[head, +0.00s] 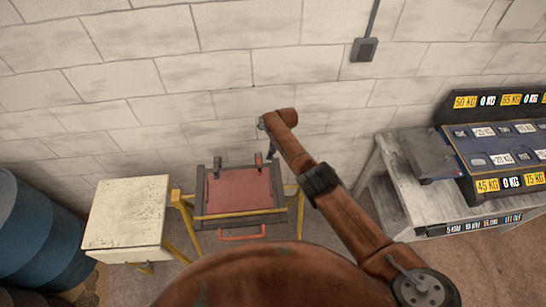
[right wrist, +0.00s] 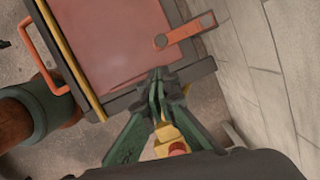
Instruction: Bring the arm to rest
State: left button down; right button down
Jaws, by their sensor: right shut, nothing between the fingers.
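My right arm (head: 345,205) reaches up from the lower right in the head view, and its hand hangs at the far right of a framed red panel (head: 238,190). My right gripper (head: 273,156) is small and partly hidden there. In the right wrist view the gripper's green fingers (right wrist: 160,76) are together with nothing between them. Their tips overlap the dark frame edge in the picture; I cannot tell whether they touch it. The red panel (right wrist: 110,40) fills the upper part of that view. My left gripper is not in view.
A white-topped table (head: 127,212) and blue barrels (head: 32,230) stand left. A grey bench (head: 395,185) stands right. A block wall (head: 220,80) is close behind.

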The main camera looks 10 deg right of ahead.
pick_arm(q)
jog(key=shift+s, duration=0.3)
